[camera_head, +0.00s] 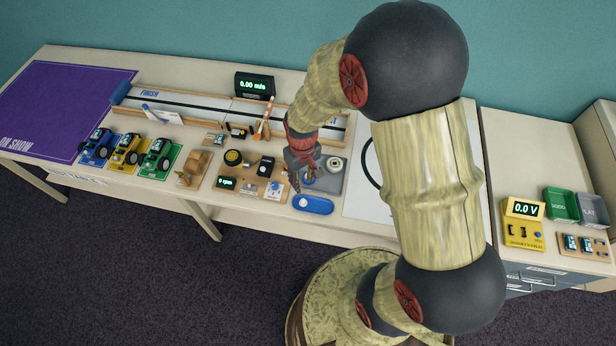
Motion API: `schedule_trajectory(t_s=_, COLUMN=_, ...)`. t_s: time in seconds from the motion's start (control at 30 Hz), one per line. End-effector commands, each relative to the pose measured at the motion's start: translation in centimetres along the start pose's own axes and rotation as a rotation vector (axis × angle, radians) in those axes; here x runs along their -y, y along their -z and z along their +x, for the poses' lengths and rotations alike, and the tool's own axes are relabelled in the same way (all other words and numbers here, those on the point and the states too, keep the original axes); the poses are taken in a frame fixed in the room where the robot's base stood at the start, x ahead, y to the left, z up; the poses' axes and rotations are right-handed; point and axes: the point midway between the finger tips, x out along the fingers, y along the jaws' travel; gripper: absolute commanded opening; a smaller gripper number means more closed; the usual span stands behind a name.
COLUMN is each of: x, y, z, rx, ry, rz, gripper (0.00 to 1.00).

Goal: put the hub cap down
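My gripper (303,181) points down over a grey tray (328,188) near the front edge of the long table. A small blue piece shows right by its fingertips; I cannot tell whether it is the hub cap or whether the fingers hold it. The fingers are too small and partly hidden to show whether they are open or shut. A small pale round part (334,163) lies on the tray to the right of the gripper. No hub cap can be made out for certain.
A blue oval dish (313,204) lies just in front of the tray. Wooden boards with small parts and a yellow-black roll (233,157) are to the left. Toy cars, including a green one (159,154), stand further left. A track (200,104) runs behind. My arm hides part of the white sheet (362,205).

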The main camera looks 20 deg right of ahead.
Motion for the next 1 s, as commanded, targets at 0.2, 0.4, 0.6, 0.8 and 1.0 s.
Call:
schedule_trajectory(t_s=0.2, x=0.1, y=0.2, z=-10.2, rx=-0.123, ry=-0.017, rz=0.028, gripper=0.29)
schedule_trajectory(t_s=0.4, x=0.8, y=-3.6, z=-21.4, rx=-0.271, ry=-0.032, rz=0.069, gripper=0.29)
schedule_trajectory(t_s=0.6, x=1.6, y=-9.3, z=-28.6, rx=-0.402, ry=-0.039, rz=0.107, gripper=0.29)
schedule_trajectory(t_s=0.8, x=2.2, y=-13.0, z=-31.2, rx=-0.473, ry=-0.041, rz=0.13, gripper=0.29)
schedule_trajectory(t_s=1.0, x=2.3, y=-13.8, z=-31.6, rx=-0.485, ry=-0.04, rz=0.135, gripper=0.29)
